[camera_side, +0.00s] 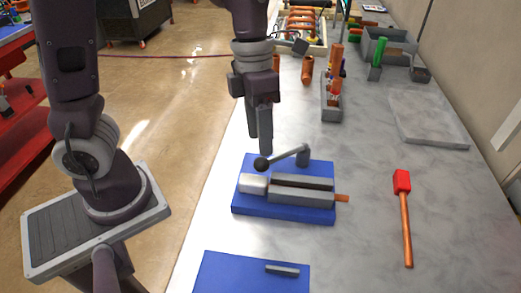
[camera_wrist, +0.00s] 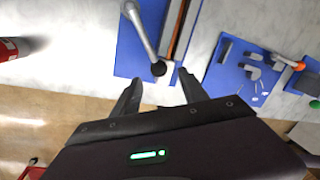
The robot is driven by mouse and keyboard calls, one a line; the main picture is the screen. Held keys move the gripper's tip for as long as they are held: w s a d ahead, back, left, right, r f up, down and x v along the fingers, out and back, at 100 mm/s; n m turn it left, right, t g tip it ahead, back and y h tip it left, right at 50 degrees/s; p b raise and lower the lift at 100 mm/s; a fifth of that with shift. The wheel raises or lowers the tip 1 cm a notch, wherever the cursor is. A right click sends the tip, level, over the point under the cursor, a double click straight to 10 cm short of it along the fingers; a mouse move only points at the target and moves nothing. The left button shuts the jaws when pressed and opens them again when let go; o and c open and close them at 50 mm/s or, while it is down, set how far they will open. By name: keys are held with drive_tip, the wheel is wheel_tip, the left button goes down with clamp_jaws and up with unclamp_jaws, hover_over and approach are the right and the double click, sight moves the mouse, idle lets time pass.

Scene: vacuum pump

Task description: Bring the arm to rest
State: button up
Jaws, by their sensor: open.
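My gripper (camera_side: 262,143) hangs pointing down above the left edge of the vacuum pump unit (camera_side: 300,190) in the side view. In the wrist view, my gripper (camera_wrist: 157,90) has its two fingers apart with nothing between them. The pump is a grey body on a blue base plate (camera_side: 250,208), with a lever (camera_side: 285,155) ending in a black ball knob (camera_side: 262,164). The knob also shows in the wrist view (camera_wrist: 158,69), just beyond the fingertips. The gripper looks apart from it.
A second blue plate (camera_side: 235,275) with a small grey bar (camera_side: 282,269) lies at the front. A red-headed hammer (camera_side: 403,182) lies to the right. Grey bins (camera_side: 388,45), a tool holder (camera_side: 331,105) and a flat grey slab (camera_side: 430,120) stand farther back.

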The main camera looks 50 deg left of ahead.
drive_tip(key=shift+a+r, duration=0.15)
drive_tip(key=shift+r, duration=0.45)
drive_tip(key=shift+r, duration=0.1)
drive_tip(key=s+a+r+m+t+y, duration=0.1)
drive_tip(key=s+r+m+t, duration=0.2)
drive_tip(key=m, duration=1.3)
drive_tip(key=s+a+r+m+t+y, duration=0.1)
drive_tip(key=s+a+r+m+t, duration=0.1)
drive_tip(key=s+r+m, duration=0.3)
drive_tip(key=s+m+t, duration=0.1)
drive_tip(key=s+m, duration=0.3)
drive_tip(key=m, duration=0.7)
drive_tip(key=shift+s+a+m, duration=0.15)
drive_tip(key=shift+s+m, duration=0.15)
